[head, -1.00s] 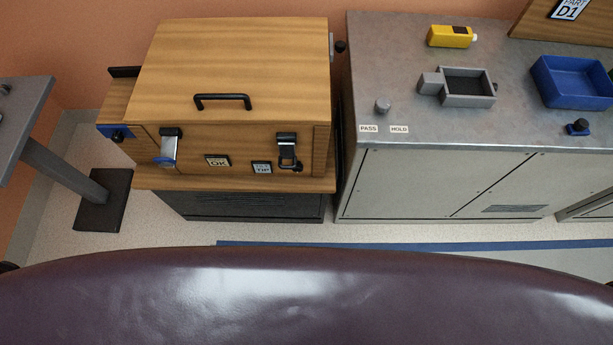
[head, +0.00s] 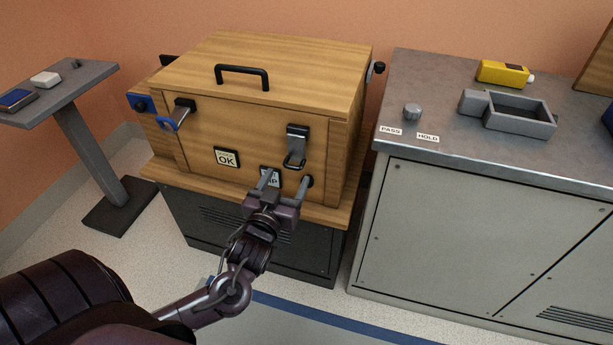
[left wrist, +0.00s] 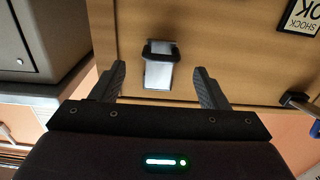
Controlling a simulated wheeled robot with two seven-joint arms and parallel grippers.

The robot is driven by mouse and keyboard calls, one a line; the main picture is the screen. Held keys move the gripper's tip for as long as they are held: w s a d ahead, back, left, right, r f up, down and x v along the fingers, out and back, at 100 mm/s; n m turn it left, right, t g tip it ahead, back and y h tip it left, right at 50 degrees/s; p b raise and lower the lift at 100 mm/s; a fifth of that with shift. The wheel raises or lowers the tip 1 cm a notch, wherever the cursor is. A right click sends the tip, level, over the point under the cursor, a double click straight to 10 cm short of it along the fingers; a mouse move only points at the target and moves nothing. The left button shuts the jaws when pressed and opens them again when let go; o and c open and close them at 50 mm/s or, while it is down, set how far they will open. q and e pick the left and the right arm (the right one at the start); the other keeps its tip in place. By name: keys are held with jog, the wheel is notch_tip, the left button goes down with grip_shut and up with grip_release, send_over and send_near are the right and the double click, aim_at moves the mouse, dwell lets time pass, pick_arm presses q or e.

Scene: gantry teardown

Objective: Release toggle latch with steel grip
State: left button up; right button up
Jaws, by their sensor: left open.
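The wooden crate (head: 245,130) stands with its lid closed and two toggle latches on its front. The right latch, with a steel grip (head: 297,150), hangs on a black mount; it shows in the left wrist view (left wrist: 159,72). The left latch has a blue grip (head: 168,125). My left gripper (head: 287,183) is open and empty, just below the steel-grip latch in the head view. In the left wrist view its fingers (left wrist: 162,88) frame the latch's near end, with no clear contact. My right gripper is out of view.
An OK label (head: 227,158) and a partly covered TIP label (head: 270,178) sit on the crate front. A grey cabinet (head: 450,240) with a yellow device (head: 503,72) and grey tray (head: 515,125) stands right. A small grey stand (head: 85,85) is at left.

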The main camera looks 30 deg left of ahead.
aim_at(291, 168)
pick_arm(q)
jog(key=b+x, duration=0.1)
jog(key=x, duration=0.6)
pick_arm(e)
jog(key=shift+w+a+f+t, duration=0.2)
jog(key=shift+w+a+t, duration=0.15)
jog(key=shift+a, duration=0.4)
pick_arm(q)
jog(key=shift+c, duration=0.2)
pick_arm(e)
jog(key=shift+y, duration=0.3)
pick_arm(q)
jog(key=c, duration=1.3)
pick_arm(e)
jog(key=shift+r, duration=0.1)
